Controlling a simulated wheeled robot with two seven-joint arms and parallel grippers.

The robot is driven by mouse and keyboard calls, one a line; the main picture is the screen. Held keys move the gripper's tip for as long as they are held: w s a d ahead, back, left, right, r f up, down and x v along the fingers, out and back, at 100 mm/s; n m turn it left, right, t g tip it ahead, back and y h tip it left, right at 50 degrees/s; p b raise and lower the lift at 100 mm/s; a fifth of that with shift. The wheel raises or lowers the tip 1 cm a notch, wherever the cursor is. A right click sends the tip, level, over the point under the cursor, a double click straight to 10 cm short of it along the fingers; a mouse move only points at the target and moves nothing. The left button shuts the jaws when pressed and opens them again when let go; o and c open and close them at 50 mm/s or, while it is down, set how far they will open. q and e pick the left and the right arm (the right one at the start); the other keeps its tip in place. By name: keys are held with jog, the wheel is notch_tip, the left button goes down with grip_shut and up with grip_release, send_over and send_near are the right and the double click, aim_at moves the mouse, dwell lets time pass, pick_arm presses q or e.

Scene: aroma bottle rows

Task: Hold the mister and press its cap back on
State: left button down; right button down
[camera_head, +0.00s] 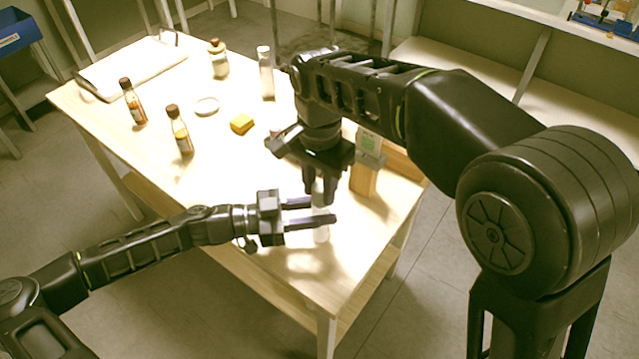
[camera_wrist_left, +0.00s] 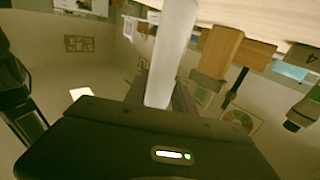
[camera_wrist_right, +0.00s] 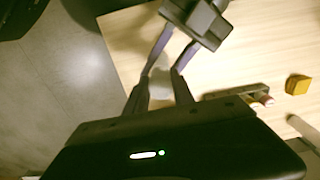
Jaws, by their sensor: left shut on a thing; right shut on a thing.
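The mister (camera_head: 321,234) is a pale, translucent bottle standing upright near the table's front right edge. It also shows as a whitish column in the left wrist view (camera_wrist_left: 172,50). My left gripper (camera_head: 312,211) reaches in from the left, shut on the mister's body with a finger on either side. My right gripper (camera_head: 319,196) points down from above, its fingers shut around the pale top of the mister, where the cap (camera_head: 317,187) sits. The fingers hide most of the cap, so I cannot tell whether it is fully seated. In the right wrist view the cap is only a faint pale shape.
A wooden block (camera_head: 363,181) with a grey device stands just right of the grippers. A yellow block (camera_head: 242,123), white dish (camera_head: 206,106), two brown-capped bottles (camera_head: 180,132) (camera_head: 132,103), a jar (camera_head: 219,62) and a clear bottle (camera_head: 265,75) stand farther back.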

jog(key=shift+f, duration=0.25)
jog(key=c, duration=1)
grip_release()
notch_tip(320, 180, up, 7)
jog(key=shift+r, duration=0.2)
pick_arm(q)
jog(key=c, duration=1)
grip_release()
jog(key=shift+o, duration=0.2)
